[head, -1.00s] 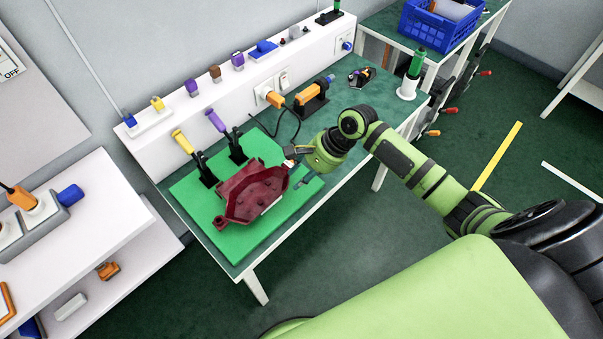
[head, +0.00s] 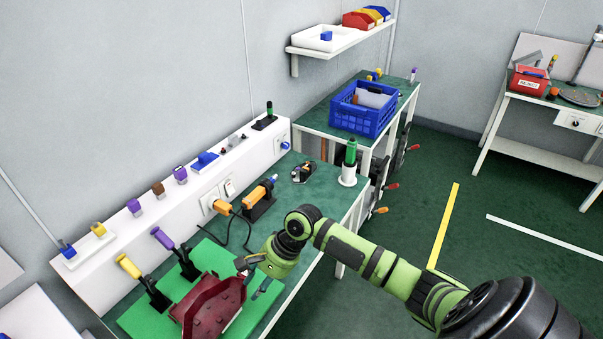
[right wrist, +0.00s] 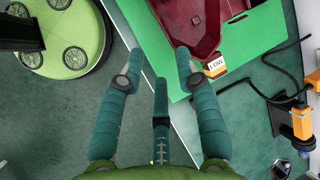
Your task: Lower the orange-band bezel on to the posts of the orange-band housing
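A dark red, shallow, tray-like part (head: 212,307) lies on the green mat (head: 150,318) at the lower left of the head view. In the right wrist view this red part (right wrist: 190,22) is at the top, with a white and orange label (right wrist: 216,66) reading LOW at its near corner. I cannot tell whether it is the housing, the bezel or both together. No posts can be made out. My right gripper (head: 256,277) is beside the part's right end. In the right wrist view its fingers (right wrist: 157,70) are spread with nothing between them. My left gripper is out of view.
An orange tool (head: 259,199) with a black cable and a green-topped white holder (head: 348,168) stand farther along the bench. A blue crate (head: 363,109) is on the bench beyond.

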